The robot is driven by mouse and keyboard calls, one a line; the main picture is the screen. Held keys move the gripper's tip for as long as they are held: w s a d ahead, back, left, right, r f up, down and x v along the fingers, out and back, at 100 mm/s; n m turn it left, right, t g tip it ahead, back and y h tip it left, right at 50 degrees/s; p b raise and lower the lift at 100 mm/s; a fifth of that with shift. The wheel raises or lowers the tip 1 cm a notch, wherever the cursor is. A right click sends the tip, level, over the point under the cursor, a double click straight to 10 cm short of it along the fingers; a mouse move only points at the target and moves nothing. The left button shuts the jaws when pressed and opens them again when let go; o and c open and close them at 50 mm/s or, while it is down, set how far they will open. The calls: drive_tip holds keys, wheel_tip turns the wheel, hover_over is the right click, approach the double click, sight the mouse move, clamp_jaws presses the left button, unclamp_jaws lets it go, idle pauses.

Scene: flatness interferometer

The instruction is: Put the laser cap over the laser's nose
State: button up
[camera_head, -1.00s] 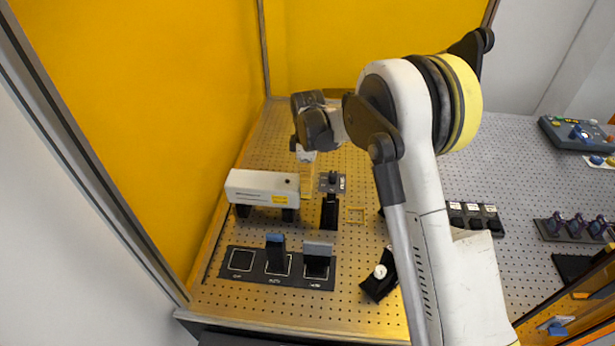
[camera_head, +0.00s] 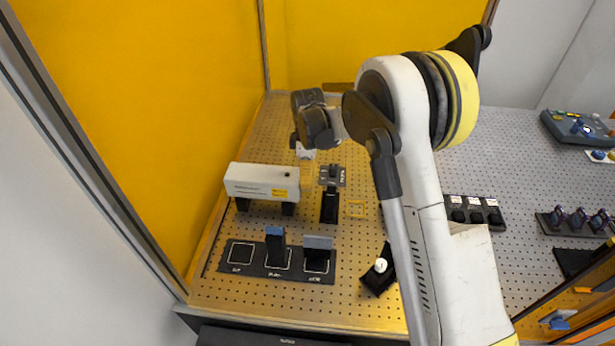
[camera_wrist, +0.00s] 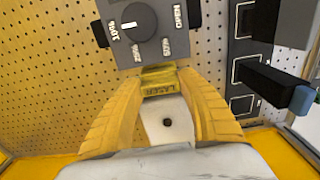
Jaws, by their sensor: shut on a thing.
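The laser is a long white box (camera_head: 262,183) on dark feet at the left of the board, with a yellow label on its side. In the wrist view its white top (camera_wrist: 166,128) with a dark round spot shows between my fingers. My gripper (camera_head: 307,178) points down at the laser's right end. In the wrist view my gripper's yellow fingers (camera_wrist: 160,90) are shut on the yellow laser cap (camera_wrist: 158,73), which has lettering on it. The cap is right at the laser's end. The nose is hidden, and I cannot tell how far the cap covers it.
A dial unit (camera_head: 332,176) on a dark post stands close beyond the cap; its dial (camera_wrist: 138,20) also shows in the wrist view. A dark three-place base (camera_head: 258,262) with upright pieces is in front.

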drive_tip(key=shift+f, duration=0.2)
drive_tip(key=o, duration=1)
drive_tip(key=shift+r+p, duration=1.4)
drive_tip(key=shift+r, duration=2.15)
